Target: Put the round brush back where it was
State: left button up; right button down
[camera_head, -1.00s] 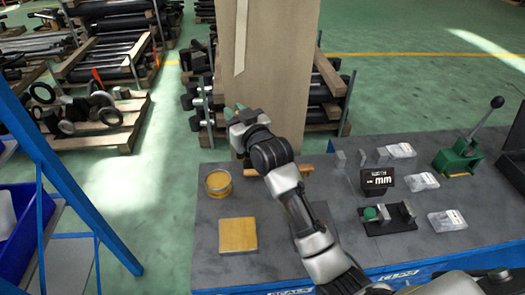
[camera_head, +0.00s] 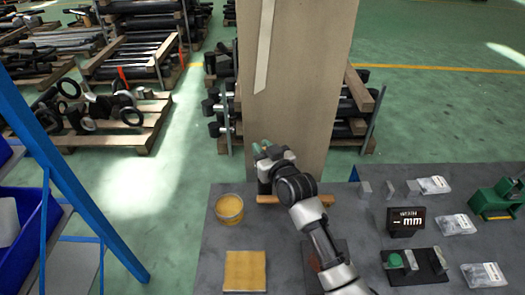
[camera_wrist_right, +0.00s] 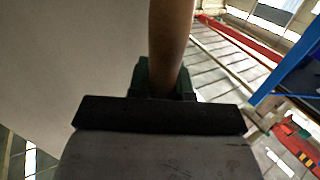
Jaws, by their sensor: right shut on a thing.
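My right gripper (camera_head: 262,148) reaches out past the far edge of the grey table, in front of the tall tan panel. Its green fingers also show in the right wrist view (camera_wrist_right: 166,78). They are shut on a brown, rounded wooden handle (camera_wrist_right: 171,35), which appears to be the round brush's. The handle runs up out of the wrist view, so no bristles show. In the head view the held thing is hidden by the gripper. My left gripper is not in view.
A brown bar (camera_head: 325,200) lies at the table's far edge, below my right arm. A black "mm" display (camera_head: 406,222) and several small parts stand right. The tan panel (camera_head: 297,80) stands behind.

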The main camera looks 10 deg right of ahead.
jog(key=shift+f, duration=0.5)
jog(key=c, duration=1)
grip_release()
jog(key=shift+c, duration=0.2)
pick_arm(q)
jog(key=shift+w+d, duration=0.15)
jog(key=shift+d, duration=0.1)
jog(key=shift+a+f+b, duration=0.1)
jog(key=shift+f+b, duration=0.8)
jog(key=shift+b, duration=0.05)
pick_arm(e)
jog(key=v, duration=1.2)
jog(key=shift+a, duration=0.1)
